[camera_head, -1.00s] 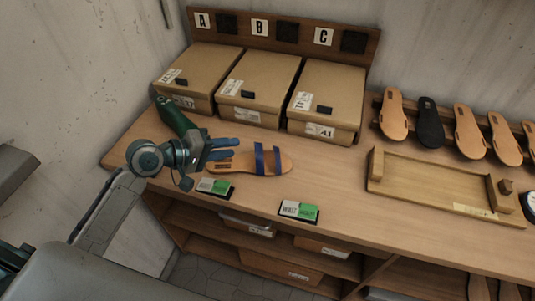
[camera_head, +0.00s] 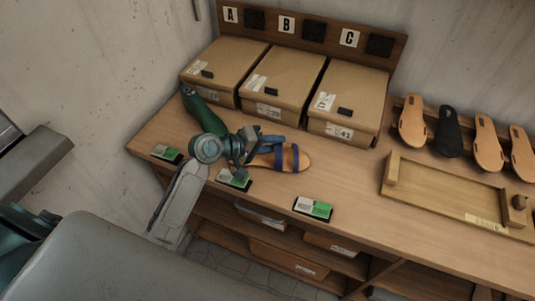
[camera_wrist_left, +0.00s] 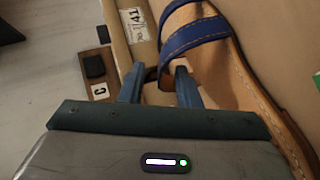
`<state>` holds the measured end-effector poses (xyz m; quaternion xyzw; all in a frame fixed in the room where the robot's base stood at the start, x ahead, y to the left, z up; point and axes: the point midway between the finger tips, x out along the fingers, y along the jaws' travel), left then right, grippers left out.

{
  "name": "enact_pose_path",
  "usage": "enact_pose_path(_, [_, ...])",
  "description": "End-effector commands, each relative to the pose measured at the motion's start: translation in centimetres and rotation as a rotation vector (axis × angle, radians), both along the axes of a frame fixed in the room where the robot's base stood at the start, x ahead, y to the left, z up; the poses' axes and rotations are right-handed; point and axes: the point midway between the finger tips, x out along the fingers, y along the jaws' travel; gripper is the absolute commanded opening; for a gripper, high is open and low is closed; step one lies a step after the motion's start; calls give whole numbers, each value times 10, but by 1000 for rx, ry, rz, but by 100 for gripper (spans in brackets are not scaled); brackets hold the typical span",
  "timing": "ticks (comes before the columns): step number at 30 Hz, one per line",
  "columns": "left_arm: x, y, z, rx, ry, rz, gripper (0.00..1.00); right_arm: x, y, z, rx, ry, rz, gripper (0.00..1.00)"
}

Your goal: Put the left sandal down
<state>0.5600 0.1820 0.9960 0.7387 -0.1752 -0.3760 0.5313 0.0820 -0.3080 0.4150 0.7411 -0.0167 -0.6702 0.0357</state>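The left sandal (camera_head: 291,161) has a tan sole and two blue straps. It lies on the workbench in front of the boxes, its toe end to the right. In the left wrist view, the two fingers (camera_wrist_left: 160,78) are apart at the sandal (camera_wrist_left: 205,62). One finger is outside its long edge, the other over the sole beside a strap. The gap between the fingers shows, so they look open; contact at the tips is unclear. My right gripper is not in view.
Boxes A (camera_head: 224,66), B (camera_head: 283,83) and C (camera_head: 347,101) stand behind the sandal. A green bottle-like object (camera_head: 203,112) lies left. Small cards (camera_head: 313,208) line the front edge. A wooden tray (camera_head: 440,200) and several soles (camera_head: 412,127) are at right.

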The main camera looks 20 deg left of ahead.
Motion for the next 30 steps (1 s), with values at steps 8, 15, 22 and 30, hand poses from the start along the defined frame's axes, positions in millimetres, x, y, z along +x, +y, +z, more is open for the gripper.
enact_pose_path(8, [15,-15,-8,0,0,1,30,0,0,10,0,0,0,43])
enact_pose_path(15, [15,-15,-9,1,-1,1,22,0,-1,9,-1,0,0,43])
enact_pose_path(22, [15,-15,-9,2,0,1,0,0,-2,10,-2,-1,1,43])
enact_pose_path(30, [15,-14,-10,3,1,1,0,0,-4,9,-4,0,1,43])
